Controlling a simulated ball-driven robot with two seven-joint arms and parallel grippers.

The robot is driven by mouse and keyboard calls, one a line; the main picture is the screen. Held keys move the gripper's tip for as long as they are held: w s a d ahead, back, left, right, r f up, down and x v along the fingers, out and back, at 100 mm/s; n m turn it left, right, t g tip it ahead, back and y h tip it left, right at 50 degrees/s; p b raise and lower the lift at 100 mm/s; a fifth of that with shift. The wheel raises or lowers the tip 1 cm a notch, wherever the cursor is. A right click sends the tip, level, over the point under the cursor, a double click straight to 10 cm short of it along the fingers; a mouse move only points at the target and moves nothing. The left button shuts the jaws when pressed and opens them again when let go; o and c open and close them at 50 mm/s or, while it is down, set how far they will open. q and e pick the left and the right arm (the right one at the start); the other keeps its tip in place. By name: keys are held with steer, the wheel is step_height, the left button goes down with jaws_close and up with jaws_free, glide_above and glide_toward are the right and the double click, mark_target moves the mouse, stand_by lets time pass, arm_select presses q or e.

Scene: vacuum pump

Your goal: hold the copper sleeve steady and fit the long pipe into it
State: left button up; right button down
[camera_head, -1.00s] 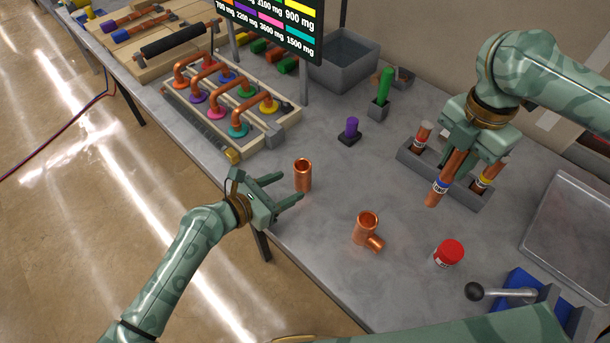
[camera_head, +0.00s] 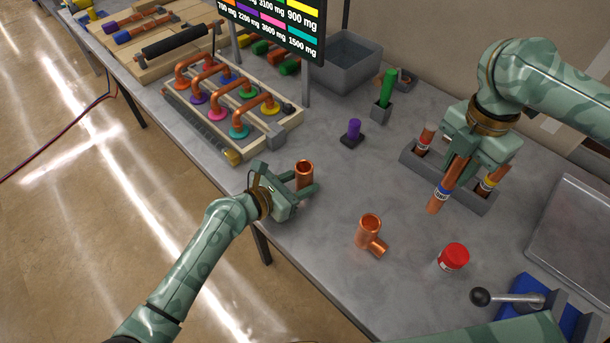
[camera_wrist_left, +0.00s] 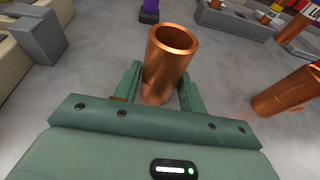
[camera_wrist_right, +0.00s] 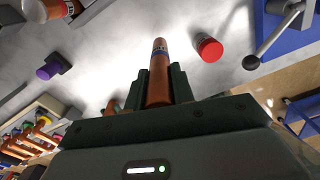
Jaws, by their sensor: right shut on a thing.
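The copper sleeve (camera_head: 304,174) stands upright on the table near its front edge. My left gripper (camera_head: 304,184) is open around it, one finger on each side. In the left wrist view the sleeve (camera_wrist_left: 168,65) stands between the fingers, with a small gap visible at least on the right. My right gripper (camera_head: 466,162) is shut on the long copper pipe (camera_head: 443,190), which has a blue-and-white band and hangs tilted in front of the pipe rack. In the right wrist view the pipe (camera_wrist_right: 159,75) sticks out between the fingers. Its upper end is hidden by the gripper.
The grey rack (camera_head: 463,203) holds other banded pipes. A copper tee (camera_head: 369,232) and a red-capped jar (camera_head: 453,257) stand on the table. A purple peg (camera_head: 353,130) is behind the sleeve. A wooden frame with copper bends (camera_head: 240,94) lies left. The table between sleeve and rack is clear.

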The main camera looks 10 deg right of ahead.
arm_select(q)
steer(key=shift+a, duration=0.1)
arm_select(e)
steer(key=w+a+r, duration=0.3)
steer(key=w+a, duration=0.1)
steer(key=a, duration=0.4)
steer(key=w+a+r, duration=0.2)
steer(key=w+a, duration=0.2)
steer(key=a, duration=0.4)
steer(key=w+a+r, duration=0.3)
steer(key=w+a, duration=0.1)
steer(key=a, duration=0.4)
step_height(320, 180, down, 10)
steer(key=a, duration=0.1)
steer(key=shift+a+r, duration=0.2)
steer(key=shift+a, duration=0.05)
steer(key=shift+s, duration=0.1)
steer(key=c, duration=1.2)
jaws_free()
steer(key=shift+f, duration=0.1)
